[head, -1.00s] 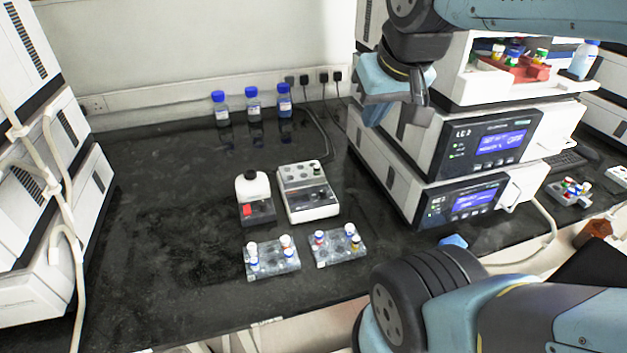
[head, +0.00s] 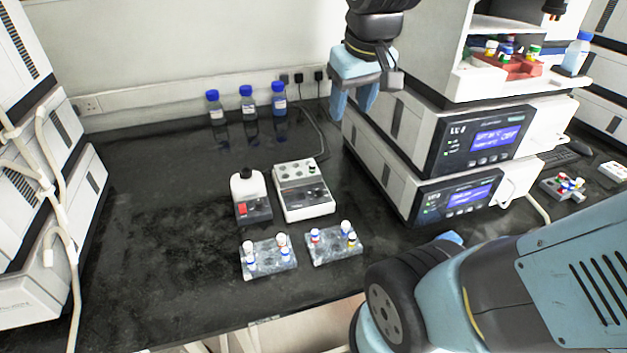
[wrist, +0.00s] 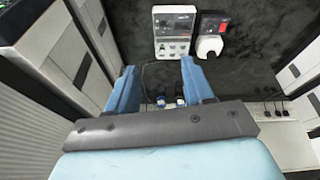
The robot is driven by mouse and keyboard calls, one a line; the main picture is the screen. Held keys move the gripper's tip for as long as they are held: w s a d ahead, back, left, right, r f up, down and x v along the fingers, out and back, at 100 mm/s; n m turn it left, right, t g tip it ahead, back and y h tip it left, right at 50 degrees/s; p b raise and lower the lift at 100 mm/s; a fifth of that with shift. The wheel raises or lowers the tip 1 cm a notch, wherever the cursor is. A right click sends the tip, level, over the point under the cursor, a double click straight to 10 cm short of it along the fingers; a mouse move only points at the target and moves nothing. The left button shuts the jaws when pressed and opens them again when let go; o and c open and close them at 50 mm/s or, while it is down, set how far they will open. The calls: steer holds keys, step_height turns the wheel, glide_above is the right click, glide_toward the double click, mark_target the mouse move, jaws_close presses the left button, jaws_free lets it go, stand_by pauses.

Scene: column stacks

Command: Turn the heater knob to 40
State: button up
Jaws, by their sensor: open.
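A small white and grey heater block (head: 304,190) sits on the black bench in the head view, with round wells on its top and a dark sloped front.
A small device with a red switch and white top (head: 250,196) stands left of the heater. Two vial racks (head: 268,258) (head: 334,246) lie in front. Blue-capped bottles (head: 248,104) stand at the back wall. Stacked instruments (head: 480,140) rise at right. The bench's left part is clear.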

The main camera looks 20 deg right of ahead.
steer(key=w+a+f+n+g+h, duration=0.15)
steer(key=w+f+n+g, duration=0.25)
steer(key=w+f, duration=0.6)
steer(key=n+g+h, duration=0.2)
steer(key=n+g, duration=0.1)
glide_toward(319, 188)
steer(key=shift+y, duration=0.25)
steer(key=x, duration=0.8)
steer(key=shift+s+d+f, duration=0.1)
steer(key=shift+d+f, duration=0.2)
steer(key=shift+d, duration=0.05)
steer(key=shift+c, duration=0.2)
jaws_close()
